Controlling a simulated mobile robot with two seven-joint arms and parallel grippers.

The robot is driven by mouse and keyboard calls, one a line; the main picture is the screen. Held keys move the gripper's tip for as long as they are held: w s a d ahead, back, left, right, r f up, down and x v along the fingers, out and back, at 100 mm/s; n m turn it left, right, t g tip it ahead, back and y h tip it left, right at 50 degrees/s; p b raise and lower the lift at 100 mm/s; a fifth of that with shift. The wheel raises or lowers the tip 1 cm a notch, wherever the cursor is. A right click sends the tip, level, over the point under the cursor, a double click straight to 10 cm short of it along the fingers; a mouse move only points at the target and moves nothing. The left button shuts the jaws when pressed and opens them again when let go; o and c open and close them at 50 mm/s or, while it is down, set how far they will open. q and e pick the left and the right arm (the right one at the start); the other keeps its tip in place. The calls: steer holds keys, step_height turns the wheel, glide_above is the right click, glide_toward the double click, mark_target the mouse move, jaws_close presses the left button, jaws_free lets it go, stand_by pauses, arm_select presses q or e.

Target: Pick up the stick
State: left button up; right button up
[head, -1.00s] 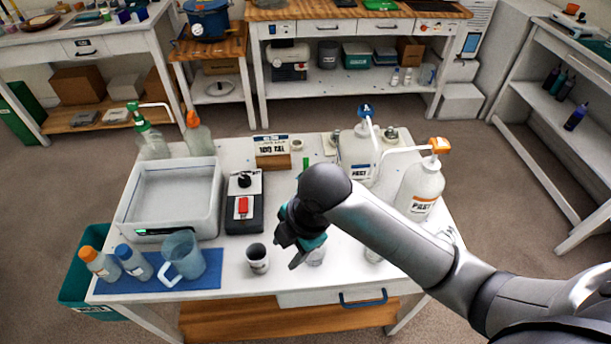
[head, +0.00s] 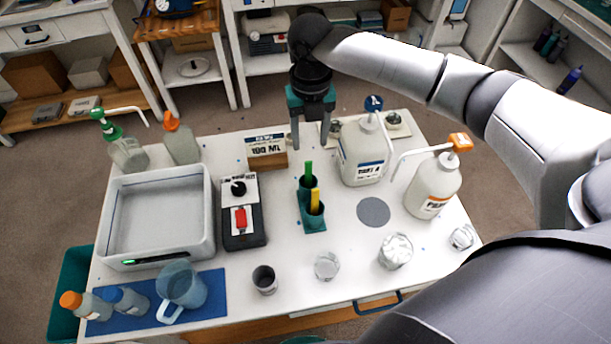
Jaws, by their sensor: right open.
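A green stick (head: 308,170) and a yellow stick (head: 315,198) stand upright in a teal holder (head: 313,225) in the middle of the white table, in the head view. My right gripper (head: 311,143) is open and empty, with its fingers pointing down. In the picture it is just above and beyond the green stick, and apart from it. Its exact height over the table is hard to tell. My left gripper is not in view.
Pump bottles (head: 362,155) (head: 432,190) stand right of the holder. A black device with a red switch (head: 243,225) and a white tub (head: 155,255) are to the left. A label block (head: 267,153) is behind. Cups (head: 264,280) (head: 327,266) (head: 395,251) stand in front.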

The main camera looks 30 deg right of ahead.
glide_above(309, 171)
step_height(309, 171, down, 7)
steer(key=shift+f+b, duration=0.3)
steer(key=shift+f, duration=0.3)
step_height(309, 171, down, 4)
steer(key=shift+w+r, duration=0.15)
steer(key=shift+r, duration=0.1)
steer(key=shift+f, duration=0.35)
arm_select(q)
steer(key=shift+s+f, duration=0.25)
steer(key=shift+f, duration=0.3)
arm_select(e)
steer(key=shift+c, duration=0.7)
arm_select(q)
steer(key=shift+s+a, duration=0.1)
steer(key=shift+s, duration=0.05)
arm_select(e)
jaws_close()
